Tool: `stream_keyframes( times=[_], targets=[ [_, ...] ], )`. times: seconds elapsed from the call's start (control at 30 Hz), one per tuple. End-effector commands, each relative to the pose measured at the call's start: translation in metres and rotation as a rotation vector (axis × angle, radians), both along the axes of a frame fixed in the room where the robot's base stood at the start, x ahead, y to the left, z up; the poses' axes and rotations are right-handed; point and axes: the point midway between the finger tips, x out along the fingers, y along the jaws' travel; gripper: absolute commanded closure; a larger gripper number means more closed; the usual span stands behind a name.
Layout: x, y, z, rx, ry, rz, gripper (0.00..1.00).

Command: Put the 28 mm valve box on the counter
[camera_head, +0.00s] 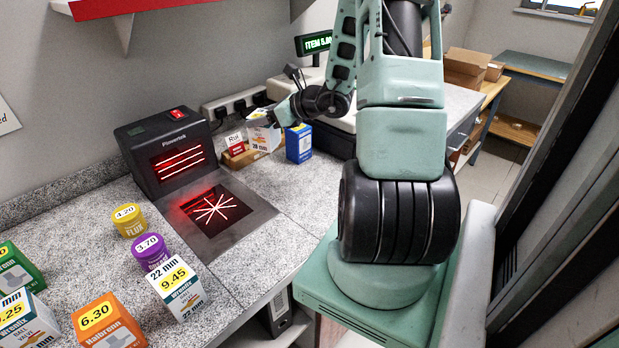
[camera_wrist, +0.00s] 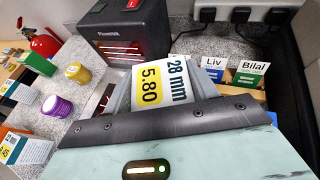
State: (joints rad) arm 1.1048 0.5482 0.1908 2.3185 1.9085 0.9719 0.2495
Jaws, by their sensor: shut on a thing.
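The 28 mm valve box (camera_wrist: 165,80) is white with a yellow 5.80 price patch and "28 mm" lettering in the wrist view. My gripper (camera_head: 272,118) is shut on it. In the head view the box (camera_head: 261,137) hangs from the gripper at the back of the grey speckled counter (camera_head: 274,188), right of the scanner. I cannot tell whether its underside touches anything. The box's far side is hidden.
The black scanner (camera_head: 166,150) with red lines stands left, its glass plate (camera_head: 214,210) before it. A wooden card holder (camera_head: 240,158) and a blue box (camera_head: 299,143) are beside my gripper. Yellow and purple tubs and several boxes fill the front left. Counter right of the plate is clear.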

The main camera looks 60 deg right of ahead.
Motion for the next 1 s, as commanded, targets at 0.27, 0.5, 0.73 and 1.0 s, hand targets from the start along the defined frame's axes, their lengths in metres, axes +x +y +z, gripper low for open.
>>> stream_keyframes(
  times=[0.27,0.5,0.73,1.0],
  targets=[
    [-0.001,0.002,-0.032,0.006,0.0,0.0,0.8],
    [-0.001,0.002,-0.056,0.001,-0.003,0.0,0.8],
    [-0.001,0.002,-0.08,0.005,0.0,0.0,0.8],
    [-0.001,0.002,-0.099,0.0,-0.003,-0.001,0.8]
  ],
)
